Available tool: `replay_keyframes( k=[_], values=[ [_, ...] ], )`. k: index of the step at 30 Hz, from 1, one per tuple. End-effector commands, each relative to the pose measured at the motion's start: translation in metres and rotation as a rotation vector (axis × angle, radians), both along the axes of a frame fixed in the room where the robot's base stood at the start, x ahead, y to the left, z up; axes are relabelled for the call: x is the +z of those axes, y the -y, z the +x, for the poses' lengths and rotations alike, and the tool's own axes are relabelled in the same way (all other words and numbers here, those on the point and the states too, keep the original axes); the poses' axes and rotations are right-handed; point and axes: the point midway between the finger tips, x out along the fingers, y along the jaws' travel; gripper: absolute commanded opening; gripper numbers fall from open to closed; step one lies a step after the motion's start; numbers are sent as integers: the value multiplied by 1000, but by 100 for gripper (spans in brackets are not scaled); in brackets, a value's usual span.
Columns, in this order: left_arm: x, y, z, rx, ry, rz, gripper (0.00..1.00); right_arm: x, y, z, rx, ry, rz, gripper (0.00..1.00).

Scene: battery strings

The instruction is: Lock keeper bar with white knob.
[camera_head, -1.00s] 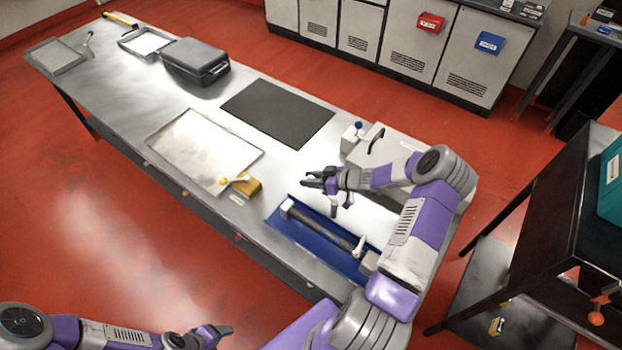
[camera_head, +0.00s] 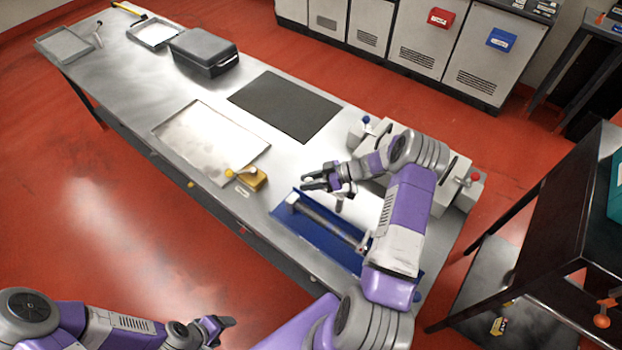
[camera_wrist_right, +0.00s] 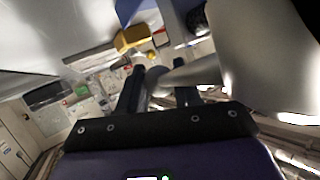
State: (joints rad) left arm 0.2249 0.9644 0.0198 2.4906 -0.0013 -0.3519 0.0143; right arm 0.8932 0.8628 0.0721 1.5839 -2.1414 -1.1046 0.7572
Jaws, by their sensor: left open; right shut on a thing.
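A grey housing (camera_head: 453,172) stands at the table's right end, with a blue knob (camera_head: 366,119) at its left and a red knob (camera_head: 475,177) at its right. My right arm covers its middle; I cannot make out a keeper bar or white knob there. My right gripper (camera_head: 318,182) is in front of the housing, above the far edge of the blue tray. It is shut on a pale grey piece (camera_wrist_right: 158,78), seen between the fingers in the right wrist view. I cannot tell what that piece is. My left gripper (camera_head: 222,323) is open and empty, clear of the table.
The blue tray (camera_head: 283,213) holds a long dark bar (camera_head: 328,219) with pale ends. A brass block (camera_head: 255,180) with a yellow knob (camera_head: 230,173) sits left of it. A metal tray (camera_head: 160,132), black mat (camera_head: 285,105) and dark case (camera_head: 203,52) lie further left.

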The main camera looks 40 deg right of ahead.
Motion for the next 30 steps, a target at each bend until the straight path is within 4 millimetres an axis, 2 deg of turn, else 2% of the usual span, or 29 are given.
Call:
replay_keyframes(
  k=[6,7,11,20,23,30],
  values=[
    [0,0,0,0,0,0,66,-1,1,-1,-2,-2,-1,0],
    [0,0,0,0,0,0,66,-1,1,-1,-2,-2,-1,38],
    [0,0,0,0,0,0,66,-1,0,0,-3,-2,-1,56],
    [0,0,0,0,0,0,66,0,2,-1,-4,0,-1,56],
    [0,0,0,0,0,0,66,4,9,-5,-5,-1,-3,56],
    [0,0,0,0,0,0,66,19,40,-27,-5,-1,-3,56]
  ],
)
